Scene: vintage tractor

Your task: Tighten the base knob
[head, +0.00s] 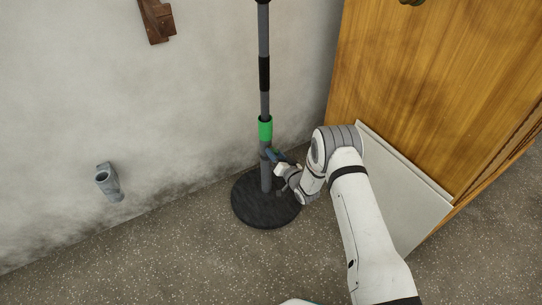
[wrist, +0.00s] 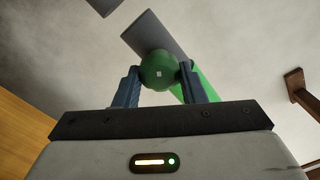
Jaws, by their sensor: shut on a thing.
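A stand with a grey pole (head: 264,95) rises from a round black base (head: 262,213) on the floor by the wall. A green collar (head: 265,129) sits low on the pole. My gripper (head: 274,155) reaches in from the right, just below the collar and above the base. In the wrist view my gripper (wrist: 160,80) has its two blue fingers on either side of the round green base knob (wrist: 158,71), shut on it. The knob is in front of the grey pole (wrist: 155,35). In the head view the knob is mostly hidden by my gripper.
A wooden cabinet (head: 435,90) with a pale panel (head: 408,190) leaning at its foot stands close to the right of my arm. A grey fitting (head: 108,182) and a brown wooden bracket (head: 156,20) are on the wall. The speckled floor (head: 150,265) at the left front is clear.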

